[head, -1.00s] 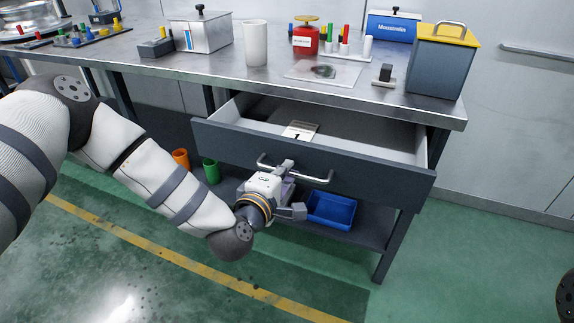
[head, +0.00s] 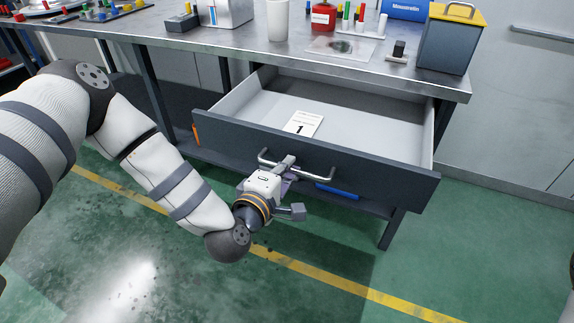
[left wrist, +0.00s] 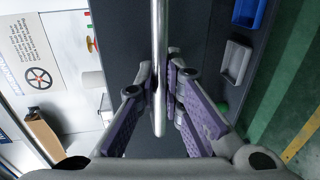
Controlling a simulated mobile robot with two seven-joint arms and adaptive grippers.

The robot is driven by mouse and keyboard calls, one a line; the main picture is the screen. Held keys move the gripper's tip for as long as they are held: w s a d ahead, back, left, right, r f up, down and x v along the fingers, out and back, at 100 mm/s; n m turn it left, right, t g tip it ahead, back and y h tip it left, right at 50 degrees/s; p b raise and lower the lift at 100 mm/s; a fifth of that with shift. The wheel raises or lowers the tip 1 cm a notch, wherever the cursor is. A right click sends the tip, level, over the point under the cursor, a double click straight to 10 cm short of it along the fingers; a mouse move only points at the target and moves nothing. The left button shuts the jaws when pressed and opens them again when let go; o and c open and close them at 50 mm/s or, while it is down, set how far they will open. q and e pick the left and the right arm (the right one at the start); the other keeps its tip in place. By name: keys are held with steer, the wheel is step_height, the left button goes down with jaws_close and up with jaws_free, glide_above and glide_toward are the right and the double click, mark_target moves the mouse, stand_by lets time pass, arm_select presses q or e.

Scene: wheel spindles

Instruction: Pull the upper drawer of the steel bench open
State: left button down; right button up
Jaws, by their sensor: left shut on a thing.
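The upper drawer (head: 370,172) of the steel bench (head: 330,66) stands well open in the head view. A steel bar handle (head: 318,173) runs across the dark drawer front. In the left wrist view the handle (left wrist: 160,60) passes between the purple-padded fingers (left wrist: 160,88). My right gripper is not in view.
The bench top carries a white cup (head: 278,20), a red can (head: 323,16), a yellow-lidded grey box (head: 448,40) and several small parts. A blue bin (head: 338,190) shows on the lower shelf. The green floor (head: 330,270) in front is clear.

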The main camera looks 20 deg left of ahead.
arm_select(q)
steer(key=c, duration=1.7)
jaws_free()
steer(key=v, duration=1.2)
steer(key=s+d+f+m+g+h+p, duration=0.1)
steer(key=s+d+f+m+g, duration=0.1)
steer(key=s+f+m+g, duration=0.55)
steer(key=s+d+f+m+g+h+p, duration=0.15)
steer(key=s+f+m+g, duration=0.3)
steer(key=s+f, duration=0.55)
steer(key=s+a+m+g+y, duration=0.1)
steer(key=s+a+g, duration=0.1)
steer(key=s, duration=0.3)
steer(key=s+a+m+g+y, duration=0.1)
steer(key=s+a+m+g, duration=0.1)
steer(key=s, duration=0.3)
steer(key=s+a+r+m+g+y, duration=0.1)
steer(key=s+a+m+g, duration=0.1)
steer(key=s, duration=0.4)
steer(key=shift+a+p, duration=0.3)
steer(key=shift+a, duration=0.2)
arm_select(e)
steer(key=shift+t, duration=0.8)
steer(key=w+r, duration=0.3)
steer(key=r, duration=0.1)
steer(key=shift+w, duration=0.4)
